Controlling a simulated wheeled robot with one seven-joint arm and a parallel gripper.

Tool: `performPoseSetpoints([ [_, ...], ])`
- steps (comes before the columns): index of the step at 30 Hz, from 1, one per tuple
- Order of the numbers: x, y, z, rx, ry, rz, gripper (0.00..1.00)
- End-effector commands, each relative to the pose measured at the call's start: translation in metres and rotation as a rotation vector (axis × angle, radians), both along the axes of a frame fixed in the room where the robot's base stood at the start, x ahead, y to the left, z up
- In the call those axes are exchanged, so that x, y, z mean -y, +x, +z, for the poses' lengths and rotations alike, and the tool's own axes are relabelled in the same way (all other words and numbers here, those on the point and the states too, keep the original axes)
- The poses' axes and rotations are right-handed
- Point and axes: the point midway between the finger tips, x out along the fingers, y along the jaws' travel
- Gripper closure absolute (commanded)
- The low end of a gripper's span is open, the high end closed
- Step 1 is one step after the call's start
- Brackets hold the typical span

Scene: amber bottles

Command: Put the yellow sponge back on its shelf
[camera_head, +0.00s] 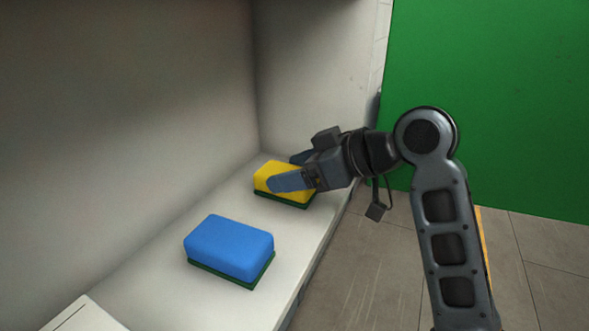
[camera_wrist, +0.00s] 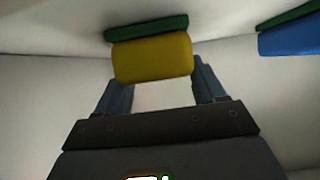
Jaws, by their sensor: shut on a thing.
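The yellow sponge (camera_head: 272,174) with a dark green underside is on the white shelf (camera_head: 230,295), toward its far end. My gripper (camera_head: 290,170) reaches in from the right, with one finger along the sponge's near side and the other behind it. In the wrist view the yellow sponge (camera_wrist: 152,59) sits between the two fingertips of my gripper (camera_wrist: 155,75), its green layer toward the shelf surface. The gripper is shut on the sponge. Whether a small gap lies under the sponge I cannot tell.
A blue sponge (camera_head: 229,247) with a green underside lies nearer on the same shelf; it also shows at the right of the wrist view (camera_wrist: 295,38). A wall stands behind the shelf and another at its far end. Open tiled floor (camera_head: 370,260) lies to the right.

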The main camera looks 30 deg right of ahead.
Motion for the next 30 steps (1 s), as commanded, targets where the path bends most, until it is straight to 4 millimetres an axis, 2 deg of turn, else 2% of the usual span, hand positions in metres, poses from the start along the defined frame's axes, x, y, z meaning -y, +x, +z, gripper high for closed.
performPoseSetpoints([
  [8, 0.000, 0.000, -0.003, 0.001, 0.000, 0.000, 0.64],
  [9, 0.000, 0.000, -0.002, 0.001, 0.000, 0.000, 0.27],
  [16, 0.000, 0.000, -0.001, 0.001, 0.000, 0.000, 0.05],
  [25, 0.000, 0.000, 0.003, 0.002, -0.001, 0.001, 0.05],
  [30, 0.011, -0.014, 0.012, 0.004, -0.001, -0.001, 0.05],
])
